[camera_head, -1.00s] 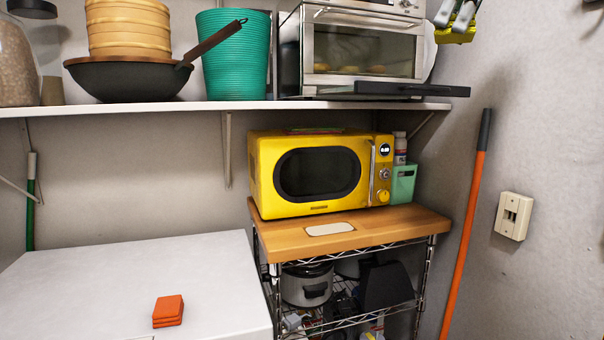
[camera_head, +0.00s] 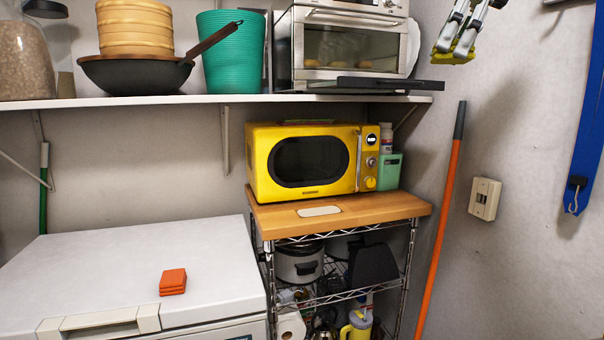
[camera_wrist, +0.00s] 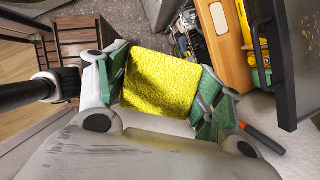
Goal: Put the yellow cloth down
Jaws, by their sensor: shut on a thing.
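The yellow cloth (camera_wrist: 160,84) is held between the two green-padded fingers of my gripper (camera_wrist: 158,88) in the wrist view. In the head view my gripper (camera_head: 462,35) is high at the top right, in front of the grey wall, with a yellow edge of the cloth (camera_head: 453,58) showing at its tips. The cloth is in the air, clear of any surface. The upper part of my gripper is cut off by the frame's top edge.
A white washer top (camera_head: 130,265) at lower left bears a stack of orange cloths (camera_head: 173,281); much of it is bare. A yellow microwave (camera_head: 310,162) stands on a wooden-topped wire cart (camera_head: 385,207). A shelf (camera_head: 215,99) above holds a wok and an oven. An orange pole (camera_head: 440,230) leans right.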

